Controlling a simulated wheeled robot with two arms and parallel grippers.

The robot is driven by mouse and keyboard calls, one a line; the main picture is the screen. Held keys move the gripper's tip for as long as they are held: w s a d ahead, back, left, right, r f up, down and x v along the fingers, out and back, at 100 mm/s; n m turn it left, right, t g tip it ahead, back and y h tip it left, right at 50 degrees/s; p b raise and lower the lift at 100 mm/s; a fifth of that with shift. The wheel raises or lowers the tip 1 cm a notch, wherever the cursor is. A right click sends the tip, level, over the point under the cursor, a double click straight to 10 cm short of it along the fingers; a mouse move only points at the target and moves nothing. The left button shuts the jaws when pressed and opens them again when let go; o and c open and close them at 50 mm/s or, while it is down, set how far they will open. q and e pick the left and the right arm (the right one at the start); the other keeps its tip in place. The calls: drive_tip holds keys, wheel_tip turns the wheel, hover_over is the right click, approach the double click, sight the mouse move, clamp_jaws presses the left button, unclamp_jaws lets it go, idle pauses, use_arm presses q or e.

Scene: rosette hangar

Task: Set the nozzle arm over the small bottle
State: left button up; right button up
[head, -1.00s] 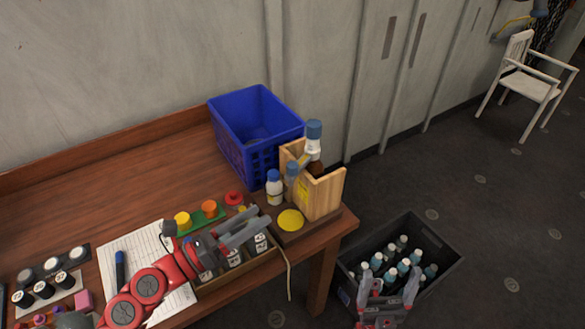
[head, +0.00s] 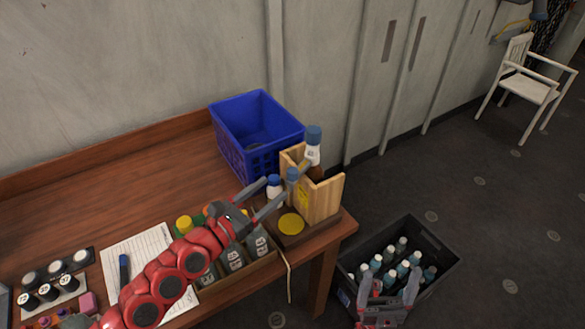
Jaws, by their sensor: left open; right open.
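The small white bottle with a blue cap (head: 273,182) stands at the left of a wooden stand (head: 325,196) on the table's right end. My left gripper (head: 275,193) is open, with its fingertips at the bottle in the picture; I cannot tell whether they are around it or short of it. They partly hide the bottle. A slanted grey-blue piece (head: 302,164), seemingly the nozzle arm, shows at the stand beside a bigger blue-capped bottle (head: 313,150). A yellow disc (head: 291,224) lies on the stand's base. My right gripper (head: 388,297) is open and empty, low by the black crate.
A blue crate (head: 232,134) stands behind the stand. A wooden tray with several bottles (head: 235,258) lies under my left arm. The black crate (head: 437,245) on the floor holds several bottles.

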sight(288, 175)
use_arm(q)
drive_tip(key=p+x, duration=0.2)
drive_tip(key=x, duration=0.5)
drive_tip(key=shift+r, duration=0.1)
drive_tip(key=shift+p+x, duration=0.35)
drive_tip(key=shift+x, duration=0.55)
drive_tip(key=shift+c, duration=0.2)
clamp_jaws()
idle(0.4)
